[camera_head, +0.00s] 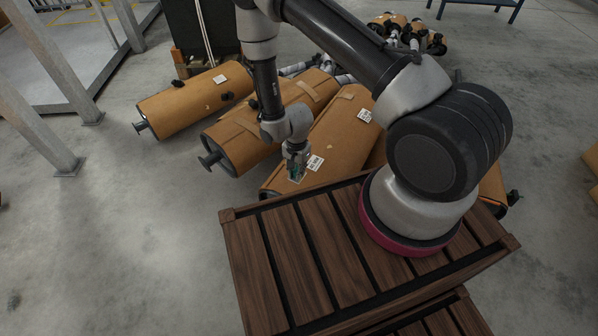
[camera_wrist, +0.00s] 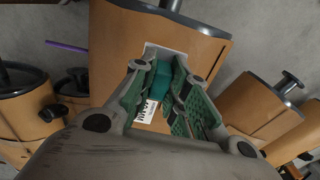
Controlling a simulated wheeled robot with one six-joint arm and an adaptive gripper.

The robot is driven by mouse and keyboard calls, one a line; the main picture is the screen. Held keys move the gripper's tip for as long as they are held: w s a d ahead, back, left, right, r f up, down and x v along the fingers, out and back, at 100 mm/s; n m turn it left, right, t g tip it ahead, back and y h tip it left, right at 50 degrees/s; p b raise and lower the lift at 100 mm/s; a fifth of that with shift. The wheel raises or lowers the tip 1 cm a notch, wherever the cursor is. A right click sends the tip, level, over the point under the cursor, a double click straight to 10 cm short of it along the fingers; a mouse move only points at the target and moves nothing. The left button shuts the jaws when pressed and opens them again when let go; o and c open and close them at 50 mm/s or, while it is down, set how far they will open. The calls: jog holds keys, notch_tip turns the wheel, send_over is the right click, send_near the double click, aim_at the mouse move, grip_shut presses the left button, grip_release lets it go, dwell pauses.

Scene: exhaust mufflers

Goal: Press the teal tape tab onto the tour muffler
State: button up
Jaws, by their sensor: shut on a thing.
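My gripper (camera_head: 296,168) is low over the near end of a brown-wrapped muffler (camera_head: 335,128), just beyond the wooden platform. In the wrist view my gripper (camera_wrist: 172,88) has its green-padded fingers shut on a small teal tape tab (camera_wrist: 161,78). The tab is close to the muffler's brown wrap (camera_wrist: 118,52), beside a pale grey patch (camera_wrist: 160,50) and a white printed label (camera_wrist: 147,110). I cannot tell whether the tab touches the surface. No name marks this as the tour muffler.
Two more wrapped mufflers (camera_head: 195,101) (camera_head: 240,137) lie to the left, with pipe stubs sticking out. My slatted wooden platform (camera_head: 297,260) is in front. Pale metal posts (camera_head: 45,75) stand at the far left. The concrete floor at left is clear.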

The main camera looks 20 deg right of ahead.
jog(key=shift+f, duration=3.5)
jog(key=shift+f, duration=0.35)
jog(key=shift+r, duration=0.5)
jog(key=shift+f, duration=0.4)
jog(key=shift+r, duration=3.4)
